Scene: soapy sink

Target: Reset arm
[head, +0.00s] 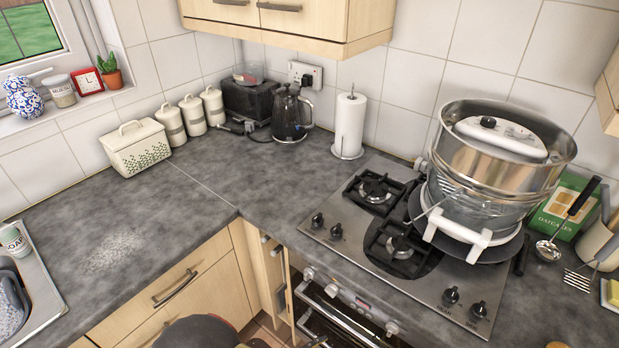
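My gripper is not in view, and no part of the arm can be made out for sure. Whether it is open or shut does not show. The task names no other object. At the left edge is part of a steel sink (45,285) with a dark grey, speckled thing (10,305) in it. A soap container (14,240) stands at the sink's back rim. A pale, whitish patch (112,255) lies on the grey worktop (190,215) to the right of the sink.
A tall stack with a steel pot (455,160) stands on the right of the hob (345,225). A paper towel roll (349,125), kettle (290,115) and bread bin (136,150) line the back. Wall cupboards (290,28) overhang the corner. The left-centre worktop is mostly clear.

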